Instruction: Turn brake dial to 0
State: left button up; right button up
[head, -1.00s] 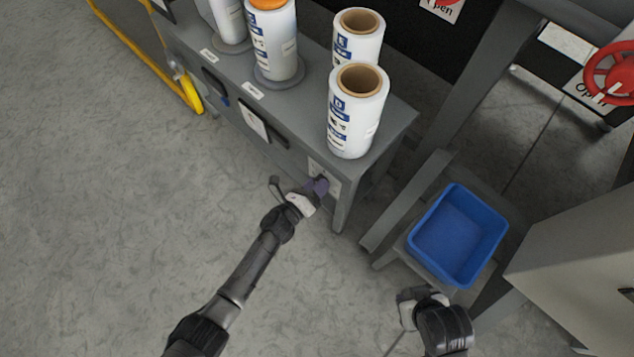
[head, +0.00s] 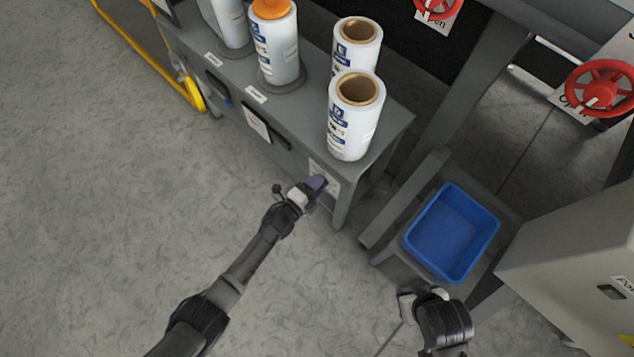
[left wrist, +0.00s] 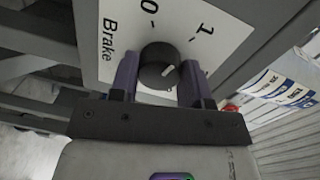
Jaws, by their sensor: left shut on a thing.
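The brake dial (left wrist: 160,66) is a round dark knob on a white plate (left wrist: 118,38) marked "Brake", 0 and 1. In the head view the gripper hides the dial. My right gripper (head: 410,301) hangs below the blue bin; its fingers are unclear.
White film rolls (head: 354,118) stand on the grey table (head: 385,135) above the dial. A blue bin (head: 450,232) sits right of the table, and a red handwheel (head: 601,88) is at the right.

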pick_arm(q)
jog(key=shift+n+g+h+p, duration=0.4)
jog(key=shift+n+p, duration=0.35)
jog(key=shift+n, duration=3.55)
jog(key=o, duration=0.9)
jog(key=shift+a, duration=0.1)
